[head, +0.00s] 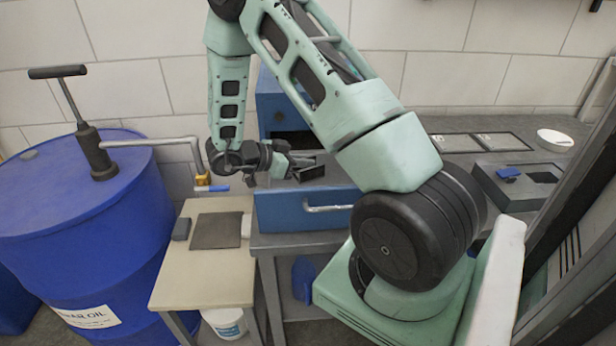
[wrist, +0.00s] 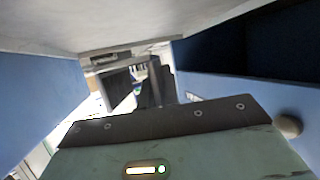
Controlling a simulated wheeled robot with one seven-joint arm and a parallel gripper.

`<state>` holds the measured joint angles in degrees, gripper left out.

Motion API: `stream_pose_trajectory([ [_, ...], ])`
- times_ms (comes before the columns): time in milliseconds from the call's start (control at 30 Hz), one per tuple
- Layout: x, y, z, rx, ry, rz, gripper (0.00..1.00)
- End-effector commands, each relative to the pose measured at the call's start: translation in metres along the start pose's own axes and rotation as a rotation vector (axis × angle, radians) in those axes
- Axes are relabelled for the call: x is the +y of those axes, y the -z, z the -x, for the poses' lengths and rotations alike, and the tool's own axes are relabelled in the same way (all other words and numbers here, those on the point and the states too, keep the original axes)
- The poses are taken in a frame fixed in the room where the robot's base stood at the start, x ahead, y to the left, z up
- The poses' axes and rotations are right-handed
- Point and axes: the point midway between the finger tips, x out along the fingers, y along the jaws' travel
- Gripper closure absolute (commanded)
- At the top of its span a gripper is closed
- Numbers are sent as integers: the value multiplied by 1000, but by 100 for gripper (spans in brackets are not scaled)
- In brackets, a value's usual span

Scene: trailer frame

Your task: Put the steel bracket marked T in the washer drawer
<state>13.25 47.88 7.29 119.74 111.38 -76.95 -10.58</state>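The washer drawer appears to be the blue drawer (head: 282,211) with a pale bar handle, pulled out below the blue cabinet (head: 270,108). My gripper (head: 307,168) is over the drawer, close to its rim. I cannot make out the steel bracket marked T in either view. The drawer's inside is mostly hidden by its front and my arm.
A large blue oil barrel (head: 75,215) with a pump stands at left. A small table (head: 205,285) holds a dark mat (head: 217,230). On the right bench are a grey tray with a blue item (head: 508,174) and a white dish (head: 555,138).

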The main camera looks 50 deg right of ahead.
Motion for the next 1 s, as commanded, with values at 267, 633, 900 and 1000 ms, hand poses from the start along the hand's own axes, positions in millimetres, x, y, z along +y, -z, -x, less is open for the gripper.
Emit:
stream_pose_trajectory([
  [267,0,-29,-12,3,0,3,100],
  [633,-1,-43,-18,1,1,-1,100],
  [900,0,-46,-19,0,1,-1,74],
  [1000,0,-46,-19,0,1,-1,74],
])
